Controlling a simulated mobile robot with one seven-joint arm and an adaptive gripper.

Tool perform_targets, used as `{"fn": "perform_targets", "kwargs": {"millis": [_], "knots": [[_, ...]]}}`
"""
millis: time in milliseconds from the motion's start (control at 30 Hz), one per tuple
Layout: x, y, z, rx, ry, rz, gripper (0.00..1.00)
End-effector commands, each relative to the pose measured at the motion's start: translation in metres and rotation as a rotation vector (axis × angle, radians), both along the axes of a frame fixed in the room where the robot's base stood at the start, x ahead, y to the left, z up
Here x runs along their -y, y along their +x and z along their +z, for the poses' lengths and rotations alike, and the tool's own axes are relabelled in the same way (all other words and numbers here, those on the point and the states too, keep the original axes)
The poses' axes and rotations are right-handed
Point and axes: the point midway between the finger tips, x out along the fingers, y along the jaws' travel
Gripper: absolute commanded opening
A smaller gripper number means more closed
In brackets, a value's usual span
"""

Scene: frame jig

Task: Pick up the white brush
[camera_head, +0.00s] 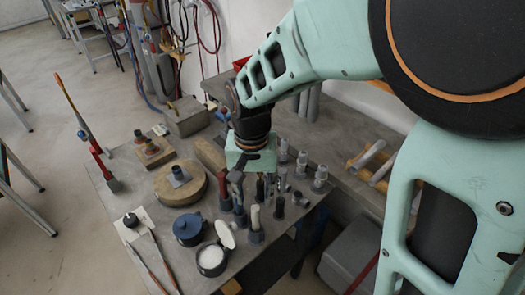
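A pale, whitish upright handle (255,217) stands in a dark holder near the front edge of the grey table (150,232). It looks like the white brush, but no bristles can be made out. My gripper (247,178) points down over the group of standing tools, above and slightly behind the pale handle and apart from it. The dark fingers are small and blend into the tools behind them, so their opening cannot be told. Nothing clearly shows held in them.
Dark and red-handled tools (224,188) stand close around the pale handle. A blue-lidded pot (188,229) and an open pot with white contents (211,258) stand to its left. A round wooden block (180,184) lies behind them.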

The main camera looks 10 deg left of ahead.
Motion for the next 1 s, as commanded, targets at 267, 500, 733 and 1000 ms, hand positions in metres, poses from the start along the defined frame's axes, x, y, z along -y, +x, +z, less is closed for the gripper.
{"fn": "perform_targets", "kwargs": {"millis": [267, 500, 733, 1000], "knots": [[0.001, -0.002, -0.041, -0.004, -0.002, -0.003, 0.37], [0.004, -0.010, -0.060, -0.005, -0.003, -0.003, 0.37], [0.005, -0.015, -0.091, -0.004, -0.002, -0.004, 0.37], [0.004, -0.015, -0.097, -0.001, 0.000, -0.005, 0.37]]}}
